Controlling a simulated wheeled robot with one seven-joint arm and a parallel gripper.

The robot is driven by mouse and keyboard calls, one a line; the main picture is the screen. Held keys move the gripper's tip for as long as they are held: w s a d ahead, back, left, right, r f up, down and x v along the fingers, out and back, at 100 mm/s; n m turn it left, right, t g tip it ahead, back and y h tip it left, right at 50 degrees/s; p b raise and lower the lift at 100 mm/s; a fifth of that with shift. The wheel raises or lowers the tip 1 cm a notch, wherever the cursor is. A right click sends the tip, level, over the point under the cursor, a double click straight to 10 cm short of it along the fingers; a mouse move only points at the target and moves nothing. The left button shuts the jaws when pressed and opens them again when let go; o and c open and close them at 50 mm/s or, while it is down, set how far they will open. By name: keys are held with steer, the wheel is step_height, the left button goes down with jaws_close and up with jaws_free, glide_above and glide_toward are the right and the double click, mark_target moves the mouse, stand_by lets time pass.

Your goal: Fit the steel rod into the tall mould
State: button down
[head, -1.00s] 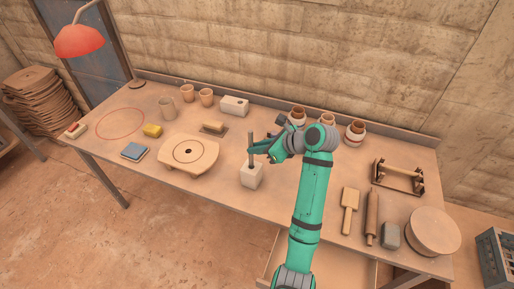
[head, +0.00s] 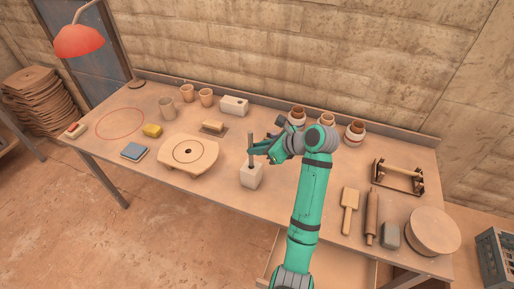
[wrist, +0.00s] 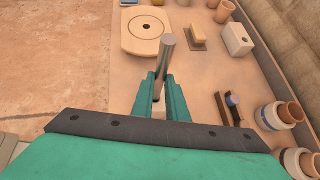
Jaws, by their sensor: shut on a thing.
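The steel rod (head: 251,141) stands near upright in my gripper (head: 254,151). My gripper is shut on it, with the upper part of the rod rising above the fingers. In the wrist view the rod (wrist: 166,55) shows between the two green fingers (wrist: 160,88). The tall mould (head: 251,178), a pale upright block, stands on the table directly below the rod. The rod's lower end meets the mould's top; I cannot tell how far it is inside. In the wrist view the fingers hide most of the mould.
A round wooden slab (head: 175,160) with a central hole lies left of the mould. A pale block with a hole (head: 235,104) lies behind. Pots (head: 355,133) stand at the back right; a wooden paddle (head: 349,209) and roller (head: 372,218) lie to the right. The table in front is clear.

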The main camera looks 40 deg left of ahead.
steer(key=shift+f, duration=3.4)
steer(key=c, duration=1.7)
jaws_free()
steer(key=shift+o, duration=0.2)
steer(key=v, duration=1.1)
steer(key=shift+a, duration=0.2)
